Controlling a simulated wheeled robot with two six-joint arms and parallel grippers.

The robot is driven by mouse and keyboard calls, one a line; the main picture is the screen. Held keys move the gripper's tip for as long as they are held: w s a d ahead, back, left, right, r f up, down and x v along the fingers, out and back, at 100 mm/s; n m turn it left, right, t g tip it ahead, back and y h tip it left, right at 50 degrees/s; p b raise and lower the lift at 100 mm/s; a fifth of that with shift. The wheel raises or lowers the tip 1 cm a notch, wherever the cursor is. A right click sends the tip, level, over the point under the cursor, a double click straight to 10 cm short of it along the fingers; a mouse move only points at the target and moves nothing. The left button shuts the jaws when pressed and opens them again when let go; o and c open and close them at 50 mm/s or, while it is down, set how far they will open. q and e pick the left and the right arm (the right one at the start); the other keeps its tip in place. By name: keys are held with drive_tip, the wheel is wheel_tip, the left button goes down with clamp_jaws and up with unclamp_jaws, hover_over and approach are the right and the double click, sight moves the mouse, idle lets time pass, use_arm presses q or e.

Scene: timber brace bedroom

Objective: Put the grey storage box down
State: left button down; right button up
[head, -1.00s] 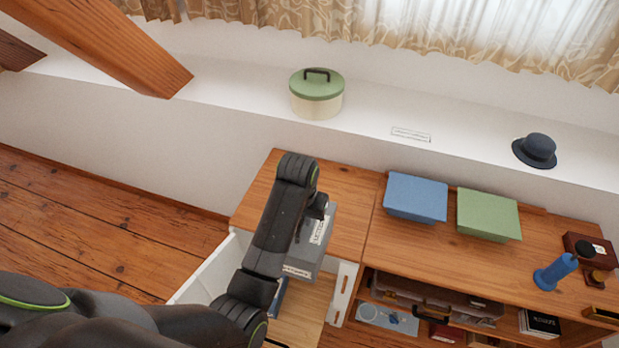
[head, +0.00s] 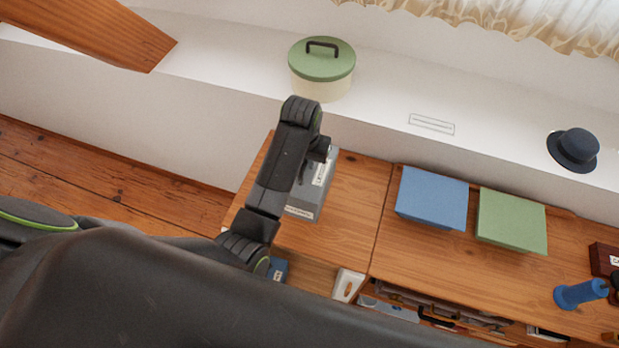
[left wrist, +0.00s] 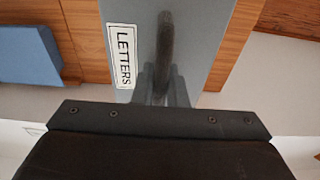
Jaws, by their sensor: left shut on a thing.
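The grey storage box (head: 323,196) is over the left end of the wooden cabinet top (head: 357,195), partly hidden behind my left arm. I cannot tell whether it touches the top. My left gripper (head: 318,160) is shut on the box's handle. In the left wrist view the grey storage box (left wrist: 205,35) shows its white LETTERS label and its dark handle (left wrist: 165,45), with the fingers of my left gripper (left wrist: 160,85) at the handle. My right gripper is not in view.
A blue box (head: 432,198) and a green box (head: 511,220) stand on the cabinet top to the right. A green-lidded round tin (head: 321,72) and a dark hat (head: 573,150) are on the white ledge behind. A blue thing (head: 278,268) shows low, beside my arm.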

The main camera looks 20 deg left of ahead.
use_arm(q)
wheel_tip(320, 180, down, 2)
drive_tip(key=shift+s+f, duration=0.15)
drive_tip(key=shift+f, duration=0.1)
drive_tip(key=shift+f+p, duration=0.7)
drive_tip(key=shift+f, duration=2)
drive_tip(key=c, duration=1.5)
unclamp_jaws()
drive_tip(key=shift+f, duration=0.15)
drive_tip(key=shift+o, duration=0.2)
drive_tip(key=r, duration=0.4)
drive_tip(key=s+r+b, duration=0.1)
drive_tip(key=r, duration=0.7)
drive_tip(key=shift+s+r+b, duration=0.1)
drive_tip(key=shift+s+b, duration=0.25)
